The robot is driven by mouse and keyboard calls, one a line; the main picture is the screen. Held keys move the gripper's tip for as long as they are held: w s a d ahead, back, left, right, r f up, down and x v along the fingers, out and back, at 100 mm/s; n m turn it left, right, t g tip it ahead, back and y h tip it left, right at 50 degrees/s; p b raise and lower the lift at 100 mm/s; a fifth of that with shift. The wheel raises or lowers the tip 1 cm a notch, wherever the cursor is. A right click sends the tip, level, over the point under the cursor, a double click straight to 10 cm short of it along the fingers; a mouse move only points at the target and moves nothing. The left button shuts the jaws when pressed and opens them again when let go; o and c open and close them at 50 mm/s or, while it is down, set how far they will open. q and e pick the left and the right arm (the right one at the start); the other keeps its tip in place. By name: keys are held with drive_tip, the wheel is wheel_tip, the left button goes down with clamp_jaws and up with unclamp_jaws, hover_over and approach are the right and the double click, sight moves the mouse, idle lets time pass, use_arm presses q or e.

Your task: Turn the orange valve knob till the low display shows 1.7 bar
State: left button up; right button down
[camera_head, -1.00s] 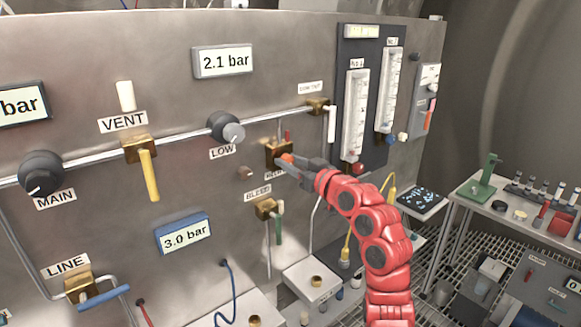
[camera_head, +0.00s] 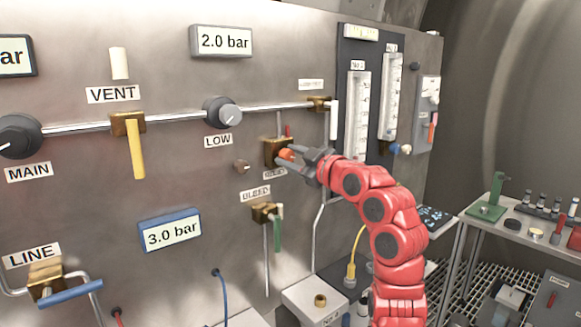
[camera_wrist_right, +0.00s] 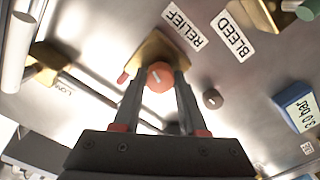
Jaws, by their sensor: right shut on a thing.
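The orange valve knob (camera_head: 286,154) sticks out of a brass relief valve block (camera_head: 274,150) on the steel panel. It also shows in the right wrist view (camera_wrist_right: 160,77), with a light mark on its face, beside the RELIEF label. My right gripper (camera_head: 297,158) is shut on the knob, with a finger on either side of it. A grey-framed display (camera_head: 222,42) above the LOW gauge (camera_head: 222,112) reads 2.0 bar. A blue-framed display (camera_head: 171,230) lower on the panel reads 3.0 bar. My left gripper is out of view.
The BLEED valve (camera_head: 264,212) with its green handle sits just below the knob. The yellow VENT handle (camera_head: 136,148) and blue LINE handle (camera_head: 70,291) are further left. Flow tubes (camera_head: 357,115) stand right of the knob. A side table (camera_head: 475,221) is at far right.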

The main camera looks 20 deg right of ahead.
idle(0.5)
drive_tip(key=shift+c, duration=2.2)
unclamp_jaws()
drive_tip(key=b+v, duration=0.1)
drive_tip(key=v, duration=1.6)
drive_tip(key=shift+s+b, duration=0.15)
drive_tip(key=shift+b, duration=0.2)
